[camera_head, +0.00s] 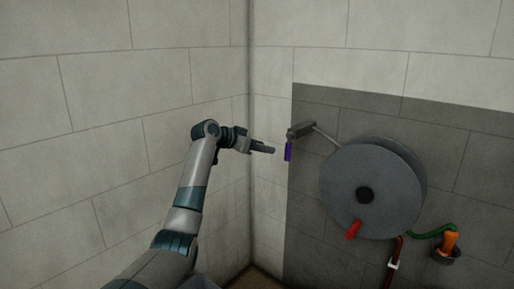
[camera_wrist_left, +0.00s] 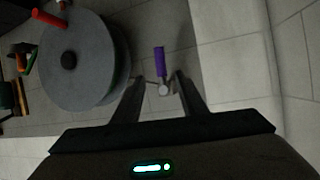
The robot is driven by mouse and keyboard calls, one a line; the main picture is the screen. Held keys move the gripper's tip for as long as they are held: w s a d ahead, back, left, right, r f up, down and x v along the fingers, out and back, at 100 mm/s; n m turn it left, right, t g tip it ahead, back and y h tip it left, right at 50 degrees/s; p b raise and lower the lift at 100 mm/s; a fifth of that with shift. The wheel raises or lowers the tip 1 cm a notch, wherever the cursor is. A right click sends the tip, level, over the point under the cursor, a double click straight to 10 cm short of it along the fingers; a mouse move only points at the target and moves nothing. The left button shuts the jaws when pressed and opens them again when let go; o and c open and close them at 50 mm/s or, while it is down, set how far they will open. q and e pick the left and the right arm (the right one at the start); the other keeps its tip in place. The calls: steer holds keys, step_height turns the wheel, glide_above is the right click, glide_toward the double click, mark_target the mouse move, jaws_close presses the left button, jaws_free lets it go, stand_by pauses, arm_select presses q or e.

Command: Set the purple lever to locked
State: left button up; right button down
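The purple lever (camera_head: 288,152) hangs down from a grey pivot arm (camera_head: 301,130) at the upper left of the dark wall panel. My left gripper (camera_head: 270,148) is just to the left of the lever in the head view, level with its grip. In the left wrist view the two fingers (camera_wrist_left: 160,80) are spread apart. The purple grip (camera_wrist_left: 159,61) shows between and beyond the fingertips, with its round grey end (camera_wrist_left: 165,89) between the fingers. I cannot tell whether either finger touches it. My right gripper is not in view.
A large grey reel (camera_head: 372,180) with a red handle (camera_head: 353,229) stands right of the lever. An orange nozzle (camera_head: 450,242) on a green hose and a red-brown pipe (camera_head: 396,262) are lower right. A bare block wall corner lies left of the panel.

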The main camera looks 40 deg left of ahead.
arm_select(q)
steer(key=shift+v, duration=1.25)
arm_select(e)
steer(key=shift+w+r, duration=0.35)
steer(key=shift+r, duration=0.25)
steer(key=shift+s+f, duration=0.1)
